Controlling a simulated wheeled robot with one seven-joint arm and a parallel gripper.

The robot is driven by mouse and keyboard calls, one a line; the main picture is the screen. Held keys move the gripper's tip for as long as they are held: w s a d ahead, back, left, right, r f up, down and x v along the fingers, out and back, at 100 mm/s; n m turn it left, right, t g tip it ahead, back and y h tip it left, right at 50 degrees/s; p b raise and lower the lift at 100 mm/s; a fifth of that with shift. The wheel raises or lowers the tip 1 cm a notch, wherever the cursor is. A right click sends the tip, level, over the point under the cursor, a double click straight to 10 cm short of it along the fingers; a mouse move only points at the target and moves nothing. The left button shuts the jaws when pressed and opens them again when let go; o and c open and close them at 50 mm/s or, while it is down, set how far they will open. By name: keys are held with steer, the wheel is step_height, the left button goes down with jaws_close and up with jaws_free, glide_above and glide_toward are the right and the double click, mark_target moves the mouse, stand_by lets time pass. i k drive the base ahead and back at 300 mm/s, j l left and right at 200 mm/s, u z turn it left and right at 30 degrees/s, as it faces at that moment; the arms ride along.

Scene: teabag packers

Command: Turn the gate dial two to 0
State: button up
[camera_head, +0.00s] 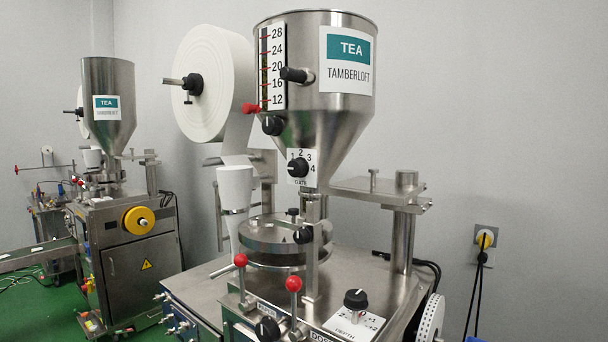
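The gate dial (298,168) is a black knob on a white plate marked GATE, on the lower front of the near steel hopper (349,118). I cannot tell exactly which number the knob points to. No label reading "two" shows on it. A second, similar machine (143,262) stands at the back left, too small to read any gate dial there. My gripper is not in view.
Red-knobbed levers (293,284), a DEPTH dial (355,300) and a round steel turret (275,234) sit below the hopper. A paper roll (215,85) hangs left of it. A steel post (403,240) stands right. Open air lies before the gate dial.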

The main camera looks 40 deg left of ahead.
mark_target(299, 166)
steer(key=k+u, duration=0.1)
steer(key=u, duration=1)
steer(key=i+l+u, duration=0.1)
steer(key=u, duration=0.2)
